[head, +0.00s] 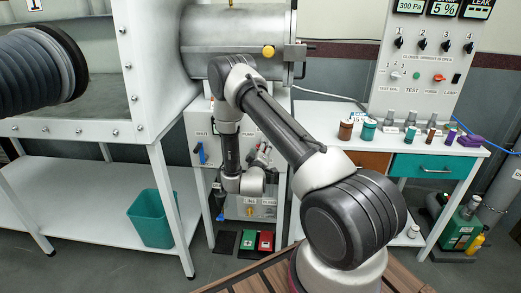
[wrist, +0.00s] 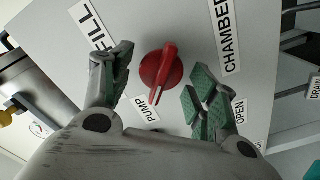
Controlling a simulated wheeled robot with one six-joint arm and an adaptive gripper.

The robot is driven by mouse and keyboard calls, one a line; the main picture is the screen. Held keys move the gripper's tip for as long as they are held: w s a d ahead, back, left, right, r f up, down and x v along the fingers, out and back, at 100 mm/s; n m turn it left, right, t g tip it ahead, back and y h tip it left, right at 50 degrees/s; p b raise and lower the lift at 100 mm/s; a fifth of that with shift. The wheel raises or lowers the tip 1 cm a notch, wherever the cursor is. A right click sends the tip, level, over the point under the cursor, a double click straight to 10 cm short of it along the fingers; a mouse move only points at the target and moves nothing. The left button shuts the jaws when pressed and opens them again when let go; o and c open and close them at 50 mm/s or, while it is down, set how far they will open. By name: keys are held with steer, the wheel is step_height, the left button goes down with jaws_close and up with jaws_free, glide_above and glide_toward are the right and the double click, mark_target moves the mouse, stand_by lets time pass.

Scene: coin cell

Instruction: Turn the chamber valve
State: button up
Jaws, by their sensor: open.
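The red valve (wrist: 161,70) is on a pale panel (wrist: 190,22) in the wrist view. Its handle lies nearly upright in that picture, with the narrow end towards the PUMP label (wrist: 148,109). A CHAMBER label (wrist: 227,36) is to its right and an OPEN label (wrist: 240,111) lower right. My gripper (wrist: 162,76) is open, with one green-padded finger on each side of the valve; the valve shows clear of both pads. In the head view my arm reaches to the front panel (head: 207,128) under the metal chamber, and the valve cannot be clearly made out there.
A blue handle (head: 201,153) is on the panel's left side. A white bench (head: 410,143) with bottles stands right. A teal bin (head: 152,218) and a glovebox frame (head: 155,70) are left.

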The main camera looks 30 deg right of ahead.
steer(key=shift+w+d, duration=0.25)
steer(key=shift+w, duration=0.05)
steer(key=c, duration=0.9)
steer(key=shift+c, duration=0.2)
